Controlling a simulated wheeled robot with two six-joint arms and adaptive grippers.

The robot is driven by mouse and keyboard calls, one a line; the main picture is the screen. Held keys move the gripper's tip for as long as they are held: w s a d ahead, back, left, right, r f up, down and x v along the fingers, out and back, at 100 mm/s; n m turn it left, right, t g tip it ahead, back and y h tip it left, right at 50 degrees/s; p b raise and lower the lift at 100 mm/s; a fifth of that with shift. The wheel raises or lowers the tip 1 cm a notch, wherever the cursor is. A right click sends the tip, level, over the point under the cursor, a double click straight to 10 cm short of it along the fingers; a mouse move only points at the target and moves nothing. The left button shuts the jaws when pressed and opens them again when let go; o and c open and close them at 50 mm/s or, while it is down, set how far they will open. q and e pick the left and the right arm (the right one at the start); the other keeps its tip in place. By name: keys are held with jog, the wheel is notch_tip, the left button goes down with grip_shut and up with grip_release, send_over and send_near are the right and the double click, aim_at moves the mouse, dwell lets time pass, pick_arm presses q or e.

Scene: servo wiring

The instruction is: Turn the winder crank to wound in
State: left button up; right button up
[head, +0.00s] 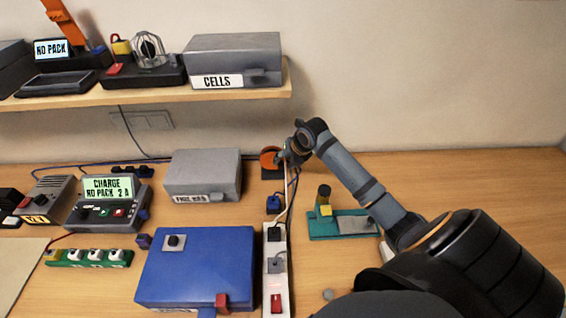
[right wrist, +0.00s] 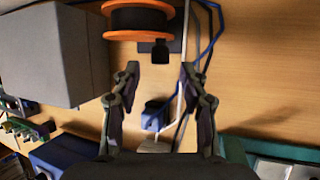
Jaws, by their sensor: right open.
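The winder (head: 268,158) stands at the back of the bench, an orange-rimmed reel on a dark base. In the right wrist view the winder (right wrist: 140,18) shows at the top, with orange flanges around a black drum. A small black part (right wrist: 160,50) sticks out below the drum; I cannot tell if it is the crank. My right gripper (head: 284,155) is at the right side of the winder in the head view. In the right wrist view my right gripper (right wrist: 160,74) is open and empty, its fingertips just short of the black part. My left gripper is not in view.
A grey box (head: 203,174) stands left of the winder. A blue plug (head: 273,203) and a white power strip (head: 275,262) lie in front, with cables (head: 291,190) running beside them. A teal board (head: 320,232) is to the right. The bench's far right is clear.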

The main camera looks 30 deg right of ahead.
aim_at(272, 161)
jog(key=shift+x, duration=1.3)
jog(key=shift+c, duration=0.2)
grip_shut()
